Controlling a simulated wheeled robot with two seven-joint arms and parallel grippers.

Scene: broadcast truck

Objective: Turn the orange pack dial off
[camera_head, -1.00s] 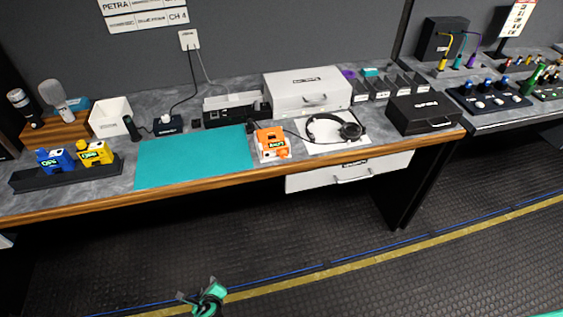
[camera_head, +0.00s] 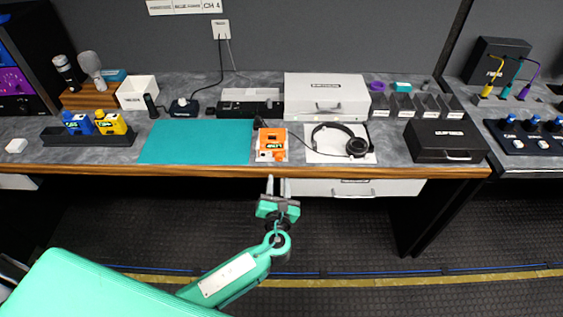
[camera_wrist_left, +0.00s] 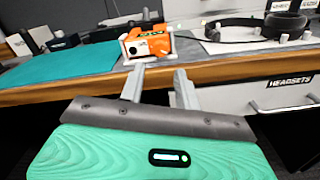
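The orange pack (camera_head: 270,144) lies on the grey bench near its front edge, between the teal mat and the headset. In the left wrist view the orange pack (camera_wrist_left: 148,44) sits in a light grey holder, straight beyond my fingers. Its dial is too small to make out clearly. My left gripper (camera_head: 278,185) is just in front of the bench edge, below the pack and apart from it. In the left wrist view its two fingers (camera_wrist_left: 158,85) are spread with nothing between them. My right gripper is not in view.
A teal mat (camera_head: 200,142) lies left of the pack, and a headset (camera_head: 340,138) on white paper lies right. The wooden bench edge (camera_head: 200,170) and a white headsets drawer (camera_head: 350,188) are close to my gripper. A white case (camera_head: 326,97) stands behind.

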